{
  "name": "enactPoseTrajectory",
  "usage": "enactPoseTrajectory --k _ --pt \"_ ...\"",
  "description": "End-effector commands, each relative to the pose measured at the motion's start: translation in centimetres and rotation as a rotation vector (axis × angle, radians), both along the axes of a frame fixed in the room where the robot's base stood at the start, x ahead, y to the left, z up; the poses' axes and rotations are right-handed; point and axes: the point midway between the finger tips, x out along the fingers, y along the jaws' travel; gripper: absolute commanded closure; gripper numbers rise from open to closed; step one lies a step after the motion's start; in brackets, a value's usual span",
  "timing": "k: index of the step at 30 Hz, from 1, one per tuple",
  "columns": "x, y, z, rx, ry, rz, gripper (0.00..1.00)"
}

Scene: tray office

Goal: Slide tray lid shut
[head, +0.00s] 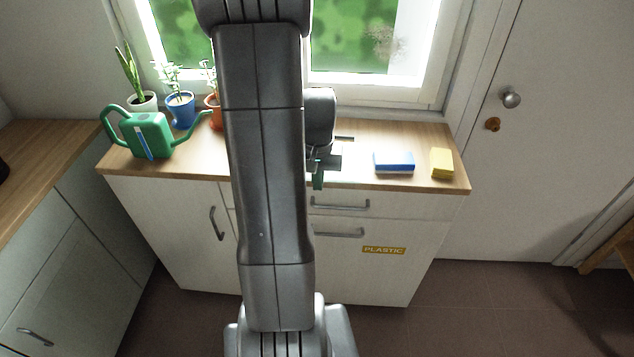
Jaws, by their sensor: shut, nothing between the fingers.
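My gripper (319,172) is at the wooden counter top, just right of my large grey arm link, and points down. It is shut and holds nothing that I can make out; its fingertips are small and partly hidden. A tray with a sliding lid cannot be made out for certain. A pale bright patch lies on the counter beside the gripper, and I cannot tell whether it is part of a tray or light. My arm hides the middle of the counter.
A green watering can (147,136) and potted plants, one in a blue pot (181,110), stand at the left. A window is behind. A door (560,130) is at right.

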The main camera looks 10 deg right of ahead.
Motion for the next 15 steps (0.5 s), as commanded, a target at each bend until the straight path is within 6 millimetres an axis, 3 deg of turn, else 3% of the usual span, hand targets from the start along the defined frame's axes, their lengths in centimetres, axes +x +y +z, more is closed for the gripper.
enactPoseTrajectory --k 11,15 --pt "0.2 -0.1 0.0 0.0 0.0 0.0 1.0" --pt "1.6 -0.4 0.0 0.0 -0.001 0.0 1.0"
